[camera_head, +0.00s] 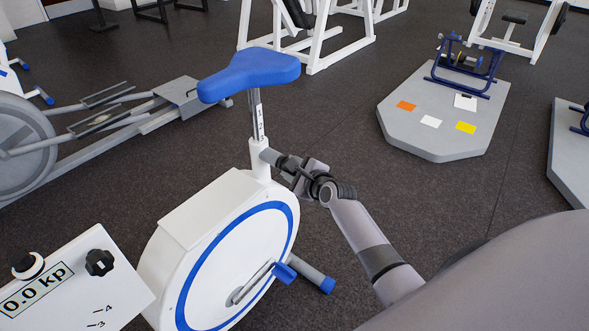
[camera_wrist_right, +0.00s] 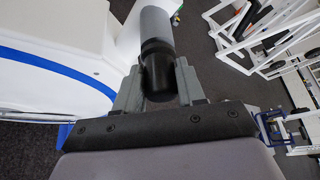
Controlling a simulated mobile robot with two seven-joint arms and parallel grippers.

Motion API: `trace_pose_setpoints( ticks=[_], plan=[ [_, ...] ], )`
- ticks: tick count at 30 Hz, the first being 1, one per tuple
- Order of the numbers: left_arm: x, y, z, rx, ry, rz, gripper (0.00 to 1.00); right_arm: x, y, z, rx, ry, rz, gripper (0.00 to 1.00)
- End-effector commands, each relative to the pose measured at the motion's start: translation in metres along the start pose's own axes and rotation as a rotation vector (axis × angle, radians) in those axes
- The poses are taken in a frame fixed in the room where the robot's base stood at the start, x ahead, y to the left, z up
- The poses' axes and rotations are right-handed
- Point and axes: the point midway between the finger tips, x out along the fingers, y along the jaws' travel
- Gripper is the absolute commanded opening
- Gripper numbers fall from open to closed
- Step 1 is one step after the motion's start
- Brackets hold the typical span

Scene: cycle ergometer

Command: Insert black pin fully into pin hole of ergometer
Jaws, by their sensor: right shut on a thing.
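The ergometer (camera_head: 225,240) stands in the middle of the head view, with a white and blue body, a blue saddle (camera_head: 250,71) and a white seat tube (camera_head: 259,157). My right gripper (camera_head: 287,167) is just right of the seat tube, pointing at it. In the right wrist view, its two grey fingers are shut on the black pin (camera_wrist_right: 158,75). The pin lines up with a grey cylindrical part (camera_wrist_right: 157,24) ahead of it. The pin hole is hidden, and I cannot tell how deep the pin sits. My left gripper is not in view.
A display panel (camera_head: 75,283) with black knobs is at the front left. An elliptical machine (camera_head: 120,115) stands at left. White frames (camera_head: 330,40) and a grey platform (camera_head: 440,115) lie behind. Dark floor is free right of the ergometer.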

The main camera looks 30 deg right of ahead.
Motion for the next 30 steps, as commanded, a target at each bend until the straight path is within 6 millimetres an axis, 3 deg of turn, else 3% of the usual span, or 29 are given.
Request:
trace_pose_setpoints(
  ticks=[30],
  plan=[
    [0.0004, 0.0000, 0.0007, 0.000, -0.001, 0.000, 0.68, 0.0072, -0.0009, 0.0034, 0.000, 0.000, -0.001, 0.00]
  ],
)
